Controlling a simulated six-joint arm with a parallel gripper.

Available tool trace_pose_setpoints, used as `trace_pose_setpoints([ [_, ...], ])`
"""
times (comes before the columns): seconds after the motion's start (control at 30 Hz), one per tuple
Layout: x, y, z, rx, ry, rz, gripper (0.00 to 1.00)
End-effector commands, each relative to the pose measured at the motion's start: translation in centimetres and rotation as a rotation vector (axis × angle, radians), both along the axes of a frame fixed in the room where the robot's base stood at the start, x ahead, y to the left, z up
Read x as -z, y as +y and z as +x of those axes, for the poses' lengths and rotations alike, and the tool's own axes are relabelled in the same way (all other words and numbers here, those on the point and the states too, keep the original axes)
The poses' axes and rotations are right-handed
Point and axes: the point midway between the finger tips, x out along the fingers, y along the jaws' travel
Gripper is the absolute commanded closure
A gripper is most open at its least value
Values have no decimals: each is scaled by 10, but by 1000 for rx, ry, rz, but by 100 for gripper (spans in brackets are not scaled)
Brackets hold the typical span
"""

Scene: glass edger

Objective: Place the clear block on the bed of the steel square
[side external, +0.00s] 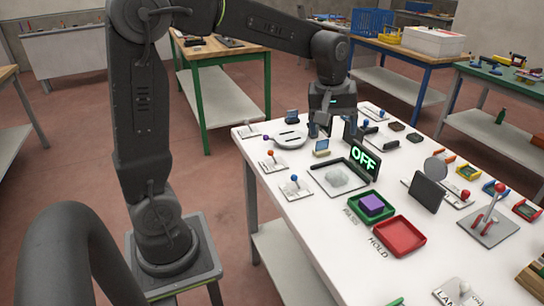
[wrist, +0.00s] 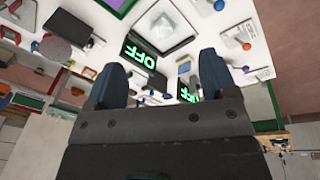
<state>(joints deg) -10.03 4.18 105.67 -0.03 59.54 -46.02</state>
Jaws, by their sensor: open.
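A pale square plate with dark edging (side external: 318,188) lies near the middle of the white table; it also shows at the top of the wrist view (wrist: 190,42). A translucent greyish lump (side external: 340,177) is on it, perhaps the clear block; its outline is too faint to be sure. I cannot tell for certain which fixture is the steel square. My gripper (side external: 321,130) is at the table's far end, low over small items, apart from the plate. In the wrist view its two dark blue fingers (wrist: 162,82) are spread, with nothing visibly held between them.
A lit OFF display (side external: 363,158) stands behind the plate. A purple block (side external: 372,204) sits in a green tray (side external: 390,222), beside a red tray (side external: 421,248). A dark upright panel (side external: 427,194) and a red-knobbed lever (side external: 487,222) stand to the right. Several small switches line the left edge.

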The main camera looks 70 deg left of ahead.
Motion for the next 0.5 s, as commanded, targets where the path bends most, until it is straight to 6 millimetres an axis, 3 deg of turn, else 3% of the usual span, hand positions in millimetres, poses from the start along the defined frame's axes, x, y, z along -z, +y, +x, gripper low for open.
trace_pose_setpoints([
  [0.1, -21, -24, -49, 222, -71, 52, 22],
  [0.2, -28, -40, -88, 407, -125, 104, 22],
  [0.4, -22, -61, -156, 731, -218, 215, 22],
  [0.5, -14, -66, -177, 841, -247, 257, 22],
])
